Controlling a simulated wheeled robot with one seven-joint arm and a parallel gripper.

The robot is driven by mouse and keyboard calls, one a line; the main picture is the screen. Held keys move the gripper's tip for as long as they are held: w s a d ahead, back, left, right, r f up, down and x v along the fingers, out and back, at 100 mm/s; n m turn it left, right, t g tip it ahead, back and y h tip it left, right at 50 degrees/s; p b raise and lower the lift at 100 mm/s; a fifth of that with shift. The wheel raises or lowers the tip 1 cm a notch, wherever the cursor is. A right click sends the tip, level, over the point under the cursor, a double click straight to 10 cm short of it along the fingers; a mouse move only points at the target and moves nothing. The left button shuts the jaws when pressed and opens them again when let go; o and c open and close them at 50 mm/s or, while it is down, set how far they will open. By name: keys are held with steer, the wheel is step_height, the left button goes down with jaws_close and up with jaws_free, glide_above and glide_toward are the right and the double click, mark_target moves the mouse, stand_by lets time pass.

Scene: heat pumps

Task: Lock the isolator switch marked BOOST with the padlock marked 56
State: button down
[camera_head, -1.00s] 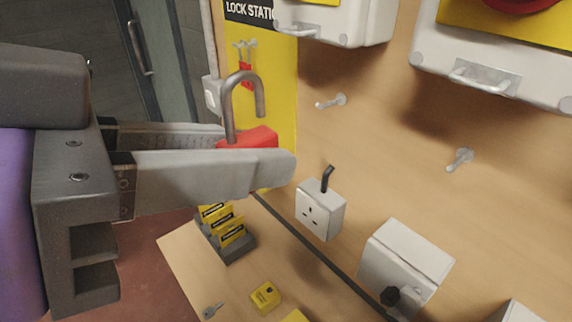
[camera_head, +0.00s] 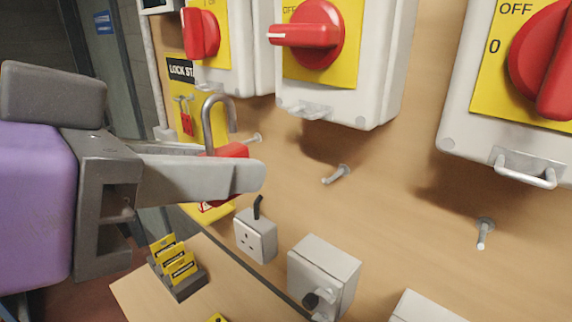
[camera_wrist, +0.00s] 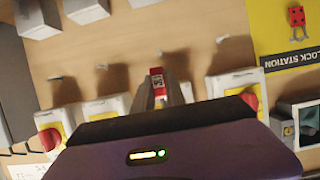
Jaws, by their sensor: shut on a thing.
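My gripper (camera_head: 215,172) is shut on a red padlock (camera_head: 233,151), held out in front of the board with its open grey shackle (camera_head: 208,118) pointing up. The padlock also shows between the fingers in the wrist view (camera_wrist: 156,82), with a pale label too small to read. Several isolator switches with red handles on yellow plates are on the board: a left one (camera_head: 222,80), a middle one (camera_head: 373,85) and a right one (camera_head: 463,135). Each has a metal hasp loop at its lower edge. No BOOST marking is readable. The padlock is apart from the switches, below and left of the middle one.
Metal pegs (camera_head: 337,174) stick out of the board below the switches. A socket (camera_head: 256,238) and a grey-white box (camera_head: 322,275) are lower down. A tag holder (camera_head: 190,287) stands on the shelf. The yellow lock station (camera_head: 178,102) is behind my gripper.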

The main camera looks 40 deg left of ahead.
steer(key=shift+w+d, duration=0.2)
steer(key=shift+w, duration=2.65)
steer(key=shift+w+d+p, duration=0.15)
steer(key=shift+w+p, duration=0.3)
steer(key=shift+w, duration=0.95)
stand_by(1.7)
steer(key=shift+f+b, duration=0.8)
steer(key=shift+f, duration=0.45)
stand_by(0.8)
